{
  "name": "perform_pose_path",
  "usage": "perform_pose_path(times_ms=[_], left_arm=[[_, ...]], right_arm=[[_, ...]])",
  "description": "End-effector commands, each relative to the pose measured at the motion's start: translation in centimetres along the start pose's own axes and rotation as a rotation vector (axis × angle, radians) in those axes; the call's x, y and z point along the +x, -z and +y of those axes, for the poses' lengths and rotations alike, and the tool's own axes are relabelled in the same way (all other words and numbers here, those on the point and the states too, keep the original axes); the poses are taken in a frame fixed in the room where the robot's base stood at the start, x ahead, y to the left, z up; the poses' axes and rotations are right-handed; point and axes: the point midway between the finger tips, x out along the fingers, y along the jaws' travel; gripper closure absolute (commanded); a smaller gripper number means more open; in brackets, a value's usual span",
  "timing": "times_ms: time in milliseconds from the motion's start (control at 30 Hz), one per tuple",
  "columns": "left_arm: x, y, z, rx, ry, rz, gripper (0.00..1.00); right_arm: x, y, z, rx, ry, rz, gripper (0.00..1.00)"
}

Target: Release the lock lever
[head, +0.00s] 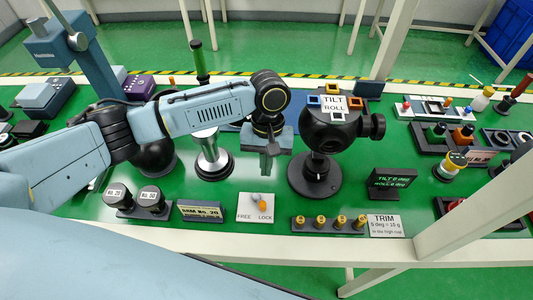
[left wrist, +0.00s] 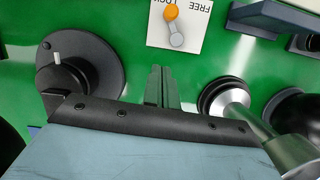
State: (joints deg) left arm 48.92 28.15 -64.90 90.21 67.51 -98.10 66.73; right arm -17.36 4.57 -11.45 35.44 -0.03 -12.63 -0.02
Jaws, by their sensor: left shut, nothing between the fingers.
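The lock lever (head: 262,204) is a small grey arm with an orange knob on a white plate marked FREE on the left and LOCK on the right, near the table's front edge. Its knob lies toward LOCK. The left wrist view shows the lever (left wrist: 174,26) at the top, with the plate's lettering upside down. My left gripper (head: 268,164) is behind the plate and apart from the lever, pointing down. Its fingers (left wrist: 159,72) are together and empty. A black gimbal head (head: 339,132) marked TILT and ROLL stands just right of it. My right gripper is out of view.
A chrome post (head: 212,160) stands left of my gripper. A block with brass weights (head: 329,223) lies right of the plate, a name sign (head: 200,211) left of it. A small display (head: 391,183) stands farther right.

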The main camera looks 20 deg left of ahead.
Motion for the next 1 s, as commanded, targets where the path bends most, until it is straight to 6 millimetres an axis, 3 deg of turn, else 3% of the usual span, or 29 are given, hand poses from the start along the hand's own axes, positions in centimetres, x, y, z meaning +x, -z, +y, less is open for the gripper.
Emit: perform_pose_path(times_ms=[100, 167, 467, 1000], left_arm=[[2.9, 0.0, -0.1, 0.000, 0.002, -0.001, 1.00], [3.6, -0.3, 0.0, 0.002, 0.001, 0.000, 1.00], [4.0, -3.5, -0.1, 0.002, 0.001, 0.002, 1.00], [4.0, -3.9, -0.2, 0.000, 0.001, 0.001, 1.00]], right_arm=[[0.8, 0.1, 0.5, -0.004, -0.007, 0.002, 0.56], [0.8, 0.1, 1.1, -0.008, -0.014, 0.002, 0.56], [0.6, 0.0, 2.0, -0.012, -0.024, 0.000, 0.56], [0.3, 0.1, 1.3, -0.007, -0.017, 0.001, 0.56]])
